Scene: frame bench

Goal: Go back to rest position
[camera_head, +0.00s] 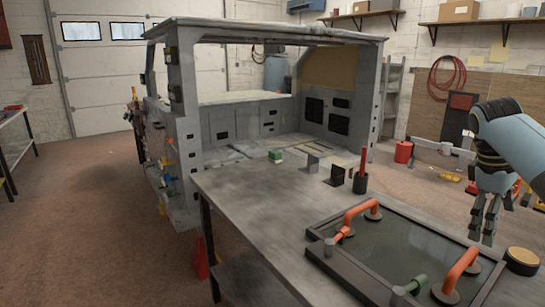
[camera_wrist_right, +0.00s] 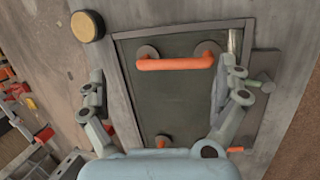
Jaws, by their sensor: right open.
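My right gripper (camera_head: 482,232) hangs fingers-down at the right of the head view, above the right part of the grey workbench (camera_head: 250,190). In the right wrist view my right gripper (camera_wrist_right: 164,72) has its two fingers spread wide, with nothing between them but the bench panel seen below. A dark glass panel (camera_head: 400,250) lies in a frame on the bench, with orange-red handles (camera_head: 357,213) on it. One orange handle (camera_wrist_right: 175,63) shows between the fingers in the wrist view, apart from them. My left gripper does not show.
A yellow-topped round puck (camera_head: 522,257) lies at the bench's right; it also shows in the wrist view (camera_wrist_right: 87,26). A red cylinder (camera_head: 361,172) and a small green block (camera_head: 275,156) stand farther back. A grey vehicle frame (camera_head: 180,130) stands behind the bench.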

